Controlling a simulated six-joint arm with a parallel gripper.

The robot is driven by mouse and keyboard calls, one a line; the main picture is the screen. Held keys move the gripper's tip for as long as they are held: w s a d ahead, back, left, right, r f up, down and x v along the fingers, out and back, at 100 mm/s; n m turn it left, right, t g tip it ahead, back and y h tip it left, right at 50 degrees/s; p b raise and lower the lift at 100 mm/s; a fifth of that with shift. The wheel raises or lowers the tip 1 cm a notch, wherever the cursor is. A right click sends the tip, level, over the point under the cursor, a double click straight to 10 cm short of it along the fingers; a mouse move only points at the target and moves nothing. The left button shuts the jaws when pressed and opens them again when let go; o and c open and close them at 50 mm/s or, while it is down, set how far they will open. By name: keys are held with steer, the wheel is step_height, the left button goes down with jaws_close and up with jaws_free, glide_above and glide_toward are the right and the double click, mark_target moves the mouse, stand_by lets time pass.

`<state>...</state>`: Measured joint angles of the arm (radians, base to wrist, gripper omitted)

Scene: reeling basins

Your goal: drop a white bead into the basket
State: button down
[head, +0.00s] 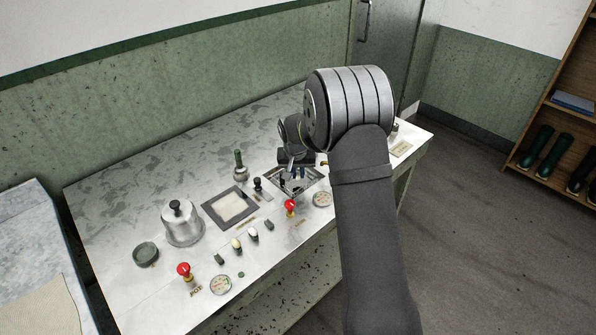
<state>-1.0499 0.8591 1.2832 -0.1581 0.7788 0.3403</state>
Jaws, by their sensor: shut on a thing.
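My gripper (294,183) points down over a square, metal-rimmed recess (316,180) in the worktop, which may be the basket. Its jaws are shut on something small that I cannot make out. The arm and wrist hide part of the recess and what lies in it. Two small, pale-topped pieces (236,243) and (253,233) stand on the worktop to the lower left of my gripper. They may be white beads, but they are too small to be sure.
A lidded metal pot (183,226), a dark-framed pale panel (230,207) and a green-topped flask (239,163) stand on the worktop (130,203). Red knobs rise at the front (184,270) and beside the recess (290,207).

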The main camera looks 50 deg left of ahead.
steer(key=c, duration=1)
jaws_free()
steer(key=shift+o, duration=0.2)
steer(key=shift+r, duration=4)
steer(key=shift+f, duration=4)
